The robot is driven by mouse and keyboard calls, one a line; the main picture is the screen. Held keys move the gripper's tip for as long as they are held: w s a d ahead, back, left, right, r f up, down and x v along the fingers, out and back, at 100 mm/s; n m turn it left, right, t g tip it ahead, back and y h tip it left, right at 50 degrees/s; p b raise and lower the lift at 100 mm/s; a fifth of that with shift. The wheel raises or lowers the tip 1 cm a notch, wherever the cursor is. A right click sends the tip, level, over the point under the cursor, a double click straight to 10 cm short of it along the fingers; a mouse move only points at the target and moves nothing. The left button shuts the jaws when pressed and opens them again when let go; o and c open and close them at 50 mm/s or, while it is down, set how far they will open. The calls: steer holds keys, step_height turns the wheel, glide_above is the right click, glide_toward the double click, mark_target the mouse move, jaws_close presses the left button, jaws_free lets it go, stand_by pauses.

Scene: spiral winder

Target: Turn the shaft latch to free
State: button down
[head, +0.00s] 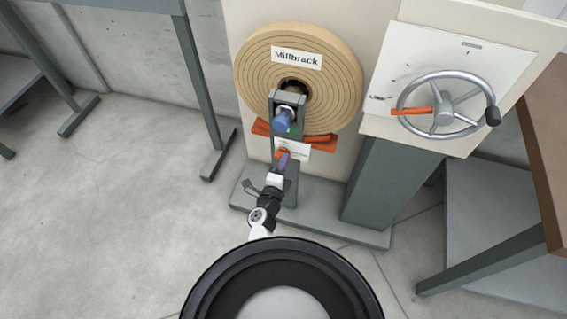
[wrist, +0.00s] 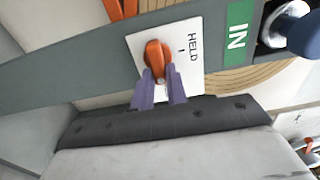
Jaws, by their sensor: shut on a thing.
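The shaft latch (wrist: 157,56) is an orange knob on a white plate (wrist: 191,72) marked HELD with a short tick. In the head view, my gripper (head: 283,163) reaches up to the orange latch (head: 281,153), which is partly hidden by the fingers. The white plate (head: 299,153) shows beside it.
A handwheel (head: 457,73) with an orange piece is at the right. Grey legs (head: 203,95) stand left; the left floor is clear.

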steer(key=shift+d, duration=0.1)
steer(key=c, duration=1.4)
jaws_free()
steer(key=shift+s, duration=0.1)
